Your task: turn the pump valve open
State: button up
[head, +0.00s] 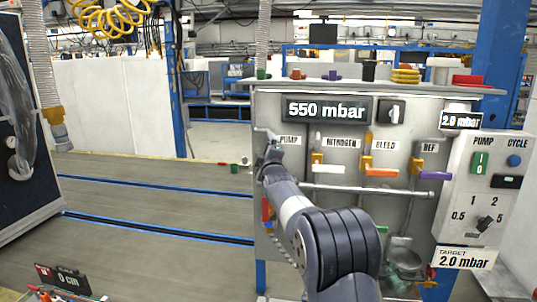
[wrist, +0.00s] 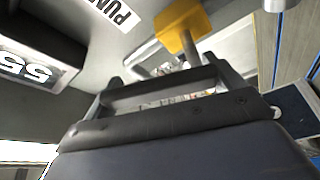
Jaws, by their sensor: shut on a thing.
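The pump valve is on the grey panel, below the PUMP label (head: 289,141). In the head view my gripper (head: 269,155) reaches it from below and hides most of it. In the wrist view a yellow block with a short stem, part of the pump valve (wrist: 183,27), stands just beyond the fingertips. My gripper (wrist: 168,75) is shut on the pump valve's handle. The handle is mostly hidden between the fingers, so its exact angle cannot be told. The display (head: 327,110) reads 550 mbar.
The nitrogen valve (head: 327,168), bleed valve (head: 381,172) and REF valve (head: 434,175) sit to the right. A horizontal rail (head: 365,190) runs below them. A control box (head: 483,190) stands at the right. The floor at left is open.

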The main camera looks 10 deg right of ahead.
jog(key=shift+w+a+f+n+g, duration=0.1)
jog(key=shift+a+n+g, duration=0.15)
jog(key=shift+n, duration=0.5)
jog(key=shift+w+a+f+n+g, duration=0.1)
jog(key=shift+a+n+g, duration=0.15)
jog(key=shift+n, duration=0.45)
jog(key=shift+w+a+f+n+g, duration=0.1)
jog(key=shift+a+n+g, duration=0.15)
jog(key=shift+n, duration=0.5)
jog(key=o, duration=1.1)
jog(key=shift+o, duration=0.2)
jog(key=shift+b, duration=0.3)
jog(key=s+b, duration=0.5)
jog(key=s, duration=0.5)
jog(key=shift+s, duration=0.4)
jog(key=shift+w+r, duration=0.1)
